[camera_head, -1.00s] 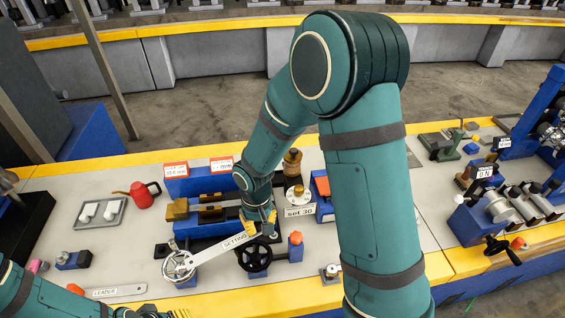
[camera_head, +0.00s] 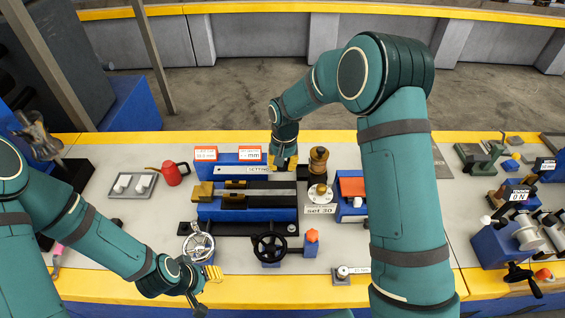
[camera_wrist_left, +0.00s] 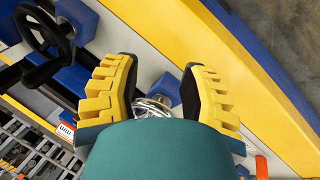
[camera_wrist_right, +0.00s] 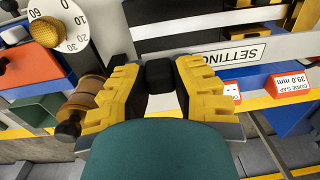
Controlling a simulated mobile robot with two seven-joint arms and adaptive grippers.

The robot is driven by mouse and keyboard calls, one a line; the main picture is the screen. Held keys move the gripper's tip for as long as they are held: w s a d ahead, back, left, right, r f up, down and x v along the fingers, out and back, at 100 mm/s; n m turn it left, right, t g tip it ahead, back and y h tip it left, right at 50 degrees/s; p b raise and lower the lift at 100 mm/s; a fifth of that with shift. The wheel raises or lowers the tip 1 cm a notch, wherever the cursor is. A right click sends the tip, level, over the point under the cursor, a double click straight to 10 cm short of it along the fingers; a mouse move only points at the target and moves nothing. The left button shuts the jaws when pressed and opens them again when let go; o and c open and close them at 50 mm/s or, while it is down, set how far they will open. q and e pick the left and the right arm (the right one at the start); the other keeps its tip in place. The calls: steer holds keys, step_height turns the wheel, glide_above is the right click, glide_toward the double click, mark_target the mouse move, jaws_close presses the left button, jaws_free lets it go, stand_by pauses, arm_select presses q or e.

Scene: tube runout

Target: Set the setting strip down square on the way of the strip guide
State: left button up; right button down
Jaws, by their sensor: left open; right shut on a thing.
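The setting strip (camera_head: 258,171) is a light bar marked SETTING. It runs nearly level across the picture at the rear of the strip guide (camera_head: 245,214), a blue block with dark ways and brass pieces. My right gripper (camera_head: 284,164) is shut on the strip's right end. In the right wrist view, the strip (camera_wrist_right: 228,54) runs out from between the yellow fingers (camera_wrist_right: 160,88), beside dark and light bands. I cannot tell whether it touches the guide. My left gripper (camera_head: 212,274) is open and empty in front of the guide; its spread fingers show in the left wrist view (camera_wrist_left: 155,92).
A silver handwheel (camera_head: 198,246) and a black handwheel (camera_head: 269,247) stand before the guide. A brass-topped dial (camera_head: 319,190) is close to its right. Red-and-white signs (camera_head: 205,154) stand behind. A red can (camera_head: 174,173) and grey tray (camera_head: 133,185) are at left.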

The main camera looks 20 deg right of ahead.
arm_select(q)
steer(key=shift+f, duration=0.15)
arm_select(e)
steer(key=shift+f, duration=0.1)
arm_select(q)
steer(key=shift+s+d+f+b, duration=0.1)
steer(key=shift+s+f+b, duration=0.1)
steer(key=shift+f+b, duration=0.45)
steer(key=shift+s+a+f+b, duration=0.1)
steer(key=shift+s+f+b, duration=0.15)
steer(key=shift+f+b, duration=0.4)
steer(key=shift+s+d+f+b, duration=0.1)
steer(key=shift+s+f+b, duration=0.1)
steer(key=shift+f+b, duration=0.45)
arm_select(e)
glide_above(282, 192)
steer(key=shift+f, duration=2.95)
arm_select(q)
steer(key=shift+r, duration=0.1)
steer(key=shift+f+b, duration=1.65)
steer(key=shift+b, duration=0.05)
arm_select(e)
steer(key=shift+f, duration=2.4)
steer(key=c, duration=0.9)
jaws_free()
steer(key=shift+o, duration=0.2)
